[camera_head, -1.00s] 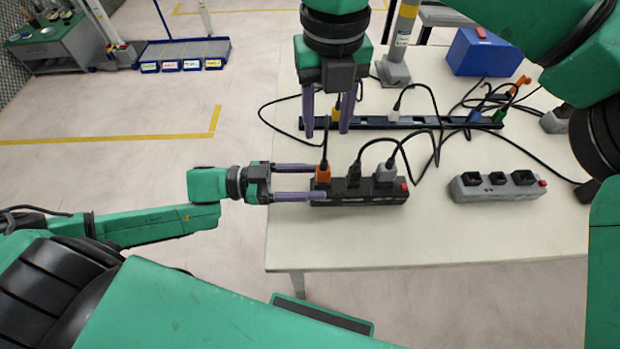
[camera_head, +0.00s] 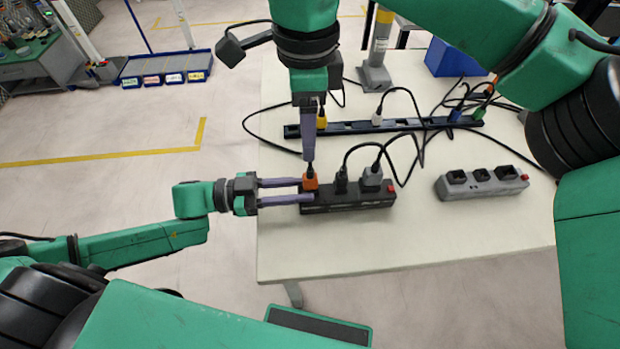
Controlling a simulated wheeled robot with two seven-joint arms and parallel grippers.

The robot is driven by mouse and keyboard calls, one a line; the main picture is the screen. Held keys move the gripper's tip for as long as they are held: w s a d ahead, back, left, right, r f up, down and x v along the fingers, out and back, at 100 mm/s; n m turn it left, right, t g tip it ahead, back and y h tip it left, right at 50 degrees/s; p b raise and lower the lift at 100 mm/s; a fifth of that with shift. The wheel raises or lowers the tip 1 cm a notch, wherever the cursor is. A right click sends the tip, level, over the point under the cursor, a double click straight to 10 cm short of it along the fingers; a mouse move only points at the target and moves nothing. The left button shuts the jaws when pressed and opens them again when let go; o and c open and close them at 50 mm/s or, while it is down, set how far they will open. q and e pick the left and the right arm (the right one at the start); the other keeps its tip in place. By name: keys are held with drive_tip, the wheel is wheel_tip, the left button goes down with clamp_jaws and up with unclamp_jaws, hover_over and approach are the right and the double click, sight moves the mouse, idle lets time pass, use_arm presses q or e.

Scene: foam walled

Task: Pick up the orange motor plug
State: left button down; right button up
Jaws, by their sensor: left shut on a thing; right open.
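The orange motor plug (camera_head: 310,183) stands upright in the left end of a black power strip (camera_head: 350,199) on the table. Its cable runs up from its top. My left gripper (camera_head: 306,190) comes in from the left and is shut on the strip's left end, one finger on each long side. My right gripper (camera_head: 309,158) points down just above the orange plug, around or beside its cable; I cannot tell which. It is open, seen edge-on, so its fingers overlap in view.
A black plug (camera_head: 341,182) and a grey plug (camera_head: 372,178) sit right of the orange one. A grey power strip (camera_head: 482,184) lies to the right. Behind is a long dark strip (camera_head: 410,124) with coloured plugs and loose cables. The table front (camera_head: 400,245) is clear.

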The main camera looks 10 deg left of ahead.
sight(310, 169)
drive_tip(key=f, duration=1.2)
drive_tip(key=shift+d, duration=0.25)
drive_tip(key=shift+r, duration=0.1)
clamp_jaws()
